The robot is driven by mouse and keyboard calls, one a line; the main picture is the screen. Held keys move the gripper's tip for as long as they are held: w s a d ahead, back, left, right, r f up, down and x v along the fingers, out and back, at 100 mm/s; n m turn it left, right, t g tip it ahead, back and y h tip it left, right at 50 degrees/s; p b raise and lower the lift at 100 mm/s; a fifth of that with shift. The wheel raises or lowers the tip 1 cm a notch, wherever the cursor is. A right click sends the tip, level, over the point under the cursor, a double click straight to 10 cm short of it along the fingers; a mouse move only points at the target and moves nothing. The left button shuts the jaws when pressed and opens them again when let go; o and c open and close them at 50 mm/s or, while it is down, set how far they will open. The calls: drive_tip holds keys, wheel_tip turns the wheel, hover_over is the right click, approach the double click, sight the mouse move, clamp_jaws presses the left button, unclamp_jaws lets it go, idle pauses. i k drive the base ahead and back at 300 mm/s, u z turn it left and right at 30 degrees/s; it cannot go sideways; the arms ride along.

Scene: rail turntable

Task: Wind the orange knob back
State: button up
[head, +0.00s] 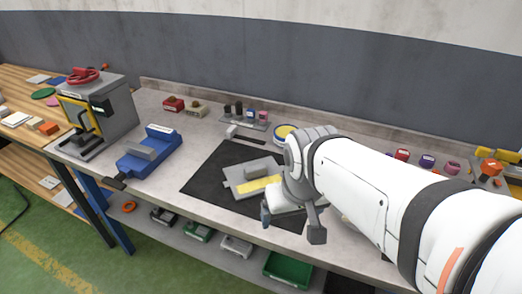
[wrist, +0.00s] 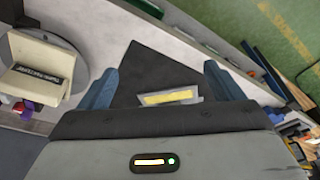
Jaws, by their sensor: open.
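An orange knob (head: 491,167) shows at the right edge of the head view, on top of a yellow and grey fixture partly cut off by the frame and my arm. I cannot make out which way it is turned. My gripper (head: 291,224) hangs over the front of the bench by the black mat, far to the left of the knob. In the wrist view my gripper (wrist: 162,88) has its two blue fingers wide apart with nothing between them. A cream block with a dark label (wrist: 38,72) sits on a round grey plate at the left of that view.
A grey plate with a yellow strip (head: 250,179) lies on the black mat (head: 207,180). A blue vise (head: 150,153) and a grey press (head: 112,105) stand to the left. Small coloured rolls (head: 427,160) stand behind my arm.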

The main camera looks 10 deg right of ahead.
sight(490, 167)
drive_tip(key=z, duration=1.7)
drive_tip(key=k, duration=1.1)
drive_tip(key=z, duration=0.45)
drive_tip(key=i, duration=1)
drive_tip(key=z, duration=0.05)
